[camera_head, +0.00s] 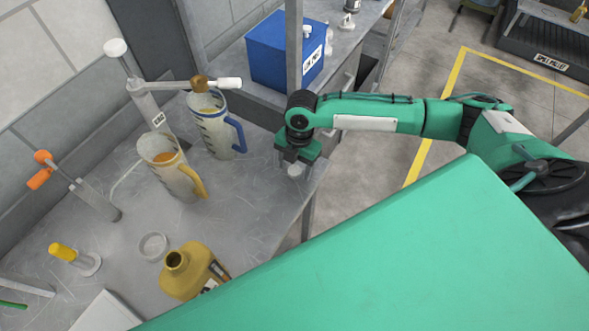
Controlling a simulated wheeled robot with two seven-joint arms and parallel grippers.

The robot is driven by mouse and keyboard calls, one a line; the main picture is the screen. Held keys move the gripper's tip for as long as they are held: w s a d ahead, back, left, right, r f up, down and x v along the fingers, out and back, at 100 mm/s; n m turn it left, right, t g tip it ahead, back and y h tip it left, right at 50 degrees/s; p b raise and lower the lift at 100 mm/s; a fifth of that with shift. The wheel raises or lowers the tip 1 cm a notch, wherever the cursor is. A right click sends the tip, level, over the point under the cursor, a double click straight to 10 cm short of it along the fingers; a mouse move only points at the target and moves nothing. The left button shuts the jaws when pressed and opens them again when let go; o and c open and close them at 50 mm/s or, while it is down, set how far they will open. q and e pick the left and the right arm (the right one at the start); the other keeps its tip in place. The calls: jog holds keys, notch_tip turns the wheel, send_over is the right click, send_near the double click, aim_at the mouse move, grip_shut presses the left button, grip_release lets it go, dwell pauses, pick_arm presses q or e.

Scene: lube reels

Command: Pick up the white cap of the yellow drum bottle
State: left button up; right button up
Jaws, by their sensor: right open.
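The yellow drum bottle (188,273) stands on the grey metal table (105,260) near the bottom of the view, with its neck open and uncapped. A pale round ring-shaped thing (153,247) lies beside it; I cannot tell if it is a cap or a small dish. My right gripper (295,166) points down at the table's right edge, open. A small whitish round piece (295,171) shows at its fingertips, perhaps the white cap; contact cannot be told. My left gripper is not in view.
Two measuring jugs, one with a yellow handle (174,168) and one with a blue handle (218,130), stand left of my right gripper. Pump spouts (98,200) line the left. A blue box (285,50) stands behind. The tabletop between bottle and gripper is clear.

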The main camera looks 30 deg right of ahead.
jog(key=c, duration=1.1)
jog(key=shift+o, duration=0.2)
jog(key=shift+r, duration=0.1)
